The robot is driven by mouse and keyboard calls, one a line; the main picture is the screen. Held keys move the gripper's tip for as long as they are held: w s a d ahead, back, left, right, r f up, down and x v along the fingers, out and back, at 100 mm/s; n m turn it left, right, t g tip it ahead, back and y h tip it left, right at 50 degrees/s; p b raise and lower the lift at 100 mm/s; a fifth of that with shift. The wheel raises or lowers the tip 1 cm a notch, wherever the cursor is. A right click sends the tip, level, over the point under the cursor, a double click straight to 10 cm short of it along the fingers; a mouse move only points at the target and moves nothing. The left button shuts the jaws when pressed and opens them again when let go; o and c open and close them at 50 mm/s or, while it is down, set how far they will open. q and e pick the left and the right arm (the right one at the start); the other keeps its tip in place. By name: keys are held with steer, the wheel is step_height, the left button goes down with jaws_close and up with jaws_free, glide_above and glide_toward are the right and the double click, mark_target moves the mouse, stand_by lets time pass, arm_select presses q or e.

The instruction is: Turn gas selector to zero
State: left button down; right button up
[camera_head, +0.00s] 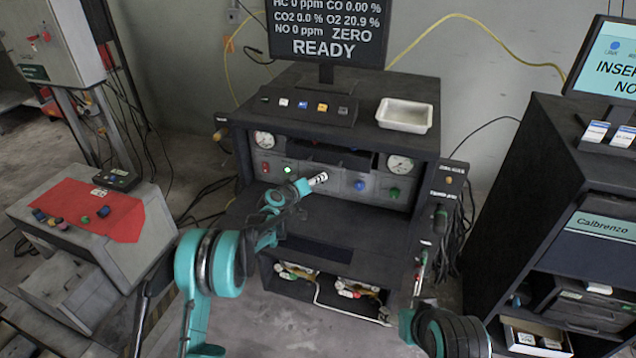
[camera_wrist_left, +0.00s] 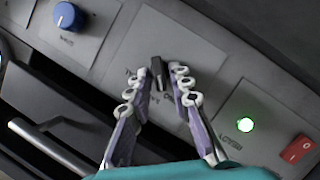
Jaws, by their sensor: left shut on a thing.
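The gas selector (camera_wrist_left: 157,73) is a small black lever knob on a grey panel plate in the left wrist view. Printed labels beside it are partly covered by the fingers and too blurred to read. My left gripper (camera_wrist_left: 158,85) is shut on the knob, one finger on each side. In the head view my left gripper (camera_head: 318,179) reaches the front panel of the dark bench (camera_head: 270,100) and hides the knob. The monitor (camera_head: 325,32) above shows gas readings and "ZERO READY". My right gripper is not in view; only part of its arm shows at lower right.
A blue knob (camera_head: 361,185) and a green knob (camera_head: 393,191) sit right of my gripper. A lit green button (camera_head: 287,169) and a red switch (camera_head: 265,167) are left. A white tray (camera_head: 405,115) stands on top. A dark cabinet (camera_head: 560,150) stands right.

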arm_select(q)
steer(key=shift+w+n+h, duration=0.1)
steer(key=shift+n+h, duration=0.2)
steer(key=shift+n, duration=0.2)
stand_by(0.3)
steer(key=c, duration=1.6)
jaws_free()
steer(key=shift+f, duration=0.15)
steer(key=v, duration=1.1)
steer(key=shift+s+a+b, duration=0.25)
steer(key=shift+s+b, duration=0.05)
steer(key=shift+s, duration=0.05)
